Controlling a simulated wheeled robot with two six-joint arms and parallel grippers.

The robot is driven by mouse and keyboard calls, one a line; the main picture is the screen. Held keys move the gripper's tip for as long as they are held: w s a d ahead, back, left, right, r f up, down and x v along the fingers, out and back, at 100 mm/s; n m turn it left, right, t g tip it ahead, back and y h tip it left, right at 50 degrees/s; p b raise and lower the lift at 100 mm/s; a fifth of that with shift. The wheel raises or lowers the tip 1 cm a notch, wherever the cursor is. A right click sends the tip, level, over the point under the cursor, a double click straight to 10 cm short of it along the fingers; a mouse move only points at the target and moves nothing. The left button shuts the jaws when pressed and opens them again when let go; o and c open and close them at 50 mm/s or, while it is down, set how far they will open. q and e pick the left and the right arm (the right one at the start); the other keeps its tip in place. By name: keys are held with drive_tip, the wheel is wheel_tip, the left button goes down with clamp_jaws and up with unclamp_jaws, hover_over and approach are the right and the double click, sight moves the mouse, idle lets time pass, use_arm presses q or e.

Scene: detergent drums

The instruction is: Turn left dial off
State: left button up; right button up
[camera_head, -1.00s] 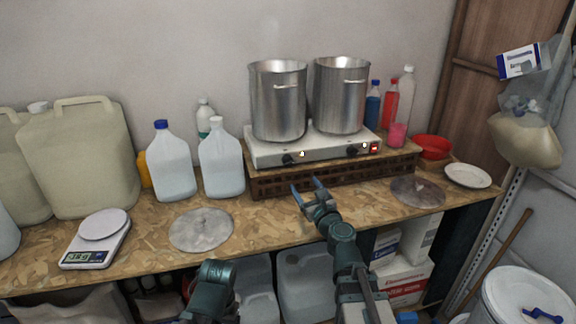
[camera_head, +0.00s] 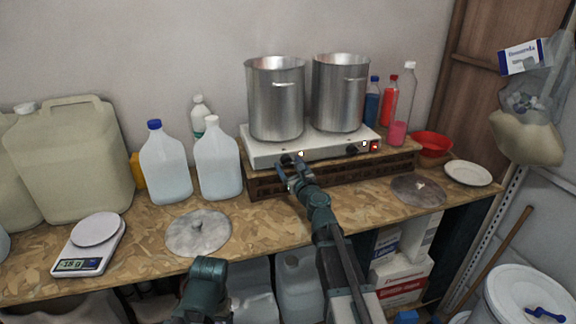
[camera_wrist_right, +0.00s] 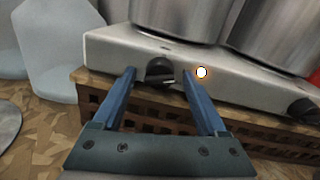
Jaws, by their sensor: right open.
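The left dial (camera_wrist_right: 160,71) is a black knob on the front of the white two-burner hot plate (camera_head: 256,154). An indicator just right of it glows in the right wrist view (camera_wrist_right: 201,72). My right gripper (camera_head: 290,163) is at the hot plate's front left, in front of the left dial. In the right wrist view my right gripper (camera_wrist_right: 157,84) is open, with its blue fingers on either side of the dial; contact cannot be told. The right dial (camera_wrist_right: 303,108) is black, further right. My left gripper is not in view; only part of my left arm shows at the bottom.
Two metal pots (camera_head: 275,98) stand on the hot plate, which rests on a brown crate-like stand (camera_head: 268,185). White jugs (camera_head: 217,160) stand close on the left. A round metal lid (camera_head: 197,234) and a scale (camera_head: 90,245) lie on the table.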

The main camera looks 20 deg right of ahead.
clamp_jaws()
idle(0.3)
drive_tip(key=shift+n, duration=0.3)
drive_tip(key=n, duration=0.6)
drive_tip(key=shift+r+n+p, duration=0.1)
drive_tip(key=shift+n+p, duration=0.2)
drive_tip(key=shift+p, duration=0.1)
drive_tip(key=n, duration=0.6)
drive_tip(key=shift+g+h, duration=0.3)
drive_tip(key=shift+n, duration=0.3)
